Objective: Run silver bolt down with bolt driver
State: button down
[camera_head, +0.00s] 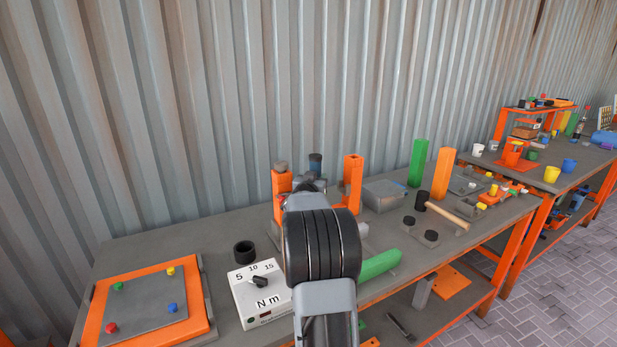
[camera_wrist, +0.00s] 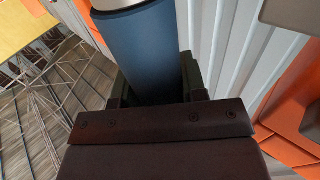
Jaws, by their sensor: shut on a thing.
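A blue cylinder with a silvery end (camera_wrist: 140,45), which looks like the bolt driver, stands between the fingers of my gripper (camera_wrist: 155,88) in the wrist view. My gripper is shut on it. In the head view the driver's dark blue top (camera_head: 315,161) shows above my wrist, between two orange posts. My arm hides its lower part and most of my gripper. I cannot make out the silver bolt in either view. The left orange post (camera_head: 282,187) has a grey-brown piece on top; the right orange post (camera_head: 352,177) stands apart from the driver.
A white torque box (camera_head: 262,293), a black ring (camera_head: 244,252) and an orange-framed board (camera_head: 205,300) lie to the left. A corrugated wall (camera_head: 230,100) runs behind.

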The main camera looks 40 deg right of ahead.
jog(key=shift+w+r, duration=0.1)
dwell(0.3)
jog(key=shift+a+r, duration=0.1)
jog(key=shift+a, duration=0.15)
jog(key=shift+f+b, duration=2.1)
jog(key=shift+f, duration=0.8)
jog(key=shift+s+f+b, duration=0.2)
jog(key=shift+f+b, duration=0.7)
jog(key=shift+f, duration=0.7)
dwell(0.3)
jog(key=shift+r, duration=0.1)
jog(key=shift+r+p, duration=2.2)
jog(key=shift+r, duration=0.5)
